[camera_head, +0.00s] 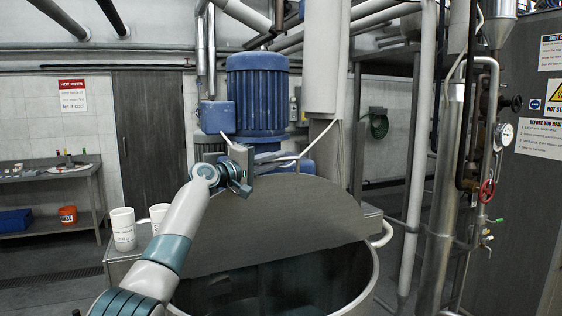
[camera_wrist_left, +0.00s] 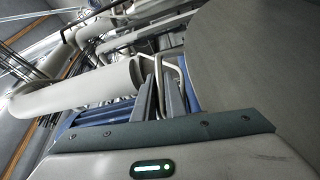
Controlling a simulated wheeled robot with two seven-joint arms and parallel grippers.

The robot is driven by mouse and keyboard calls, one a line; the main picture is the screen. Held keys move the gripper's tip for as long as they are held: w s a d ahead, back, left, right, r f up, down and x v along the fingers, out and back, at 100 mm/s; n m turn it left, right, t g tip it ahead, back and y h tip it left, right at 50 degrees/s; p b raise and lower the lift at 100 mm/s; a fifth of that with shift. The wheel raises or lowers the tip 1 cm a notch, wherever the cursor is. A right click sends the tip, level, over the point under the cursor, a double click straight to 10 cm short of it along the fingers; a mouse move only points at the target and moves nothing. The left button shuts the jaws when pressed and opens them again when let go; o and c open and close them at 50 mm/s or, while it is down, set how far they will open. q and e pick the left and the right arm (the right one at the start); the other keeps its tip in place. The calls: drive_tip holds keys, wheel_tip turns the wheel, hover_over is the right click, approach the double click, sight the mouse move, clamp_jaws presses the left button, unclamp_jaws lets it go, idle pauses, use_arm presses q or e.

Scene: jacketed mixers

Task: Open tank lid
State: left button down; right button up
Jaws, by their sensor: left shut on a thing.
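The tank lid (camera_head: 300,215) is a broad grey plate, tilted up, with the dark inside of the tank (camera_head: 372,283) showing below it. A thin bent handle (camera_head: 290,158) stands at the lid's upper edge. My left gripper (camera_head: 249,168) is at that upper edge, shut on the lid handle. In the left wrist view, the two fingers (camera_wrist_left: 168,98) meet at the bent rod, and the lid (camera_wrist_left: 260,65) fills the right side. The exact grip is small and partly hidden. My right gripper is in neither view.
A blue motor (camera_head: 257,95) and a thick pale column (camera_head: 322,60) stand just behind the lid. Two white tubs (camera_head: 122,230) sit on a ledge left of the tank. Pipes with a red valve wheel (camera_head: 487,191) rise at the right. A side table (camera_head: 50,175) is far left.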

use_arm(q)
drive_tip(key=c, duration=1.8)
unclamp_jaws()
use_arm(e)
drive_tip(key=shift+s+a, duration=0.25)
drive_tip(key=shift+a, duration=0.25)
use_arm(q)
drive_tip(key=shift+a+f, duration=0.1)
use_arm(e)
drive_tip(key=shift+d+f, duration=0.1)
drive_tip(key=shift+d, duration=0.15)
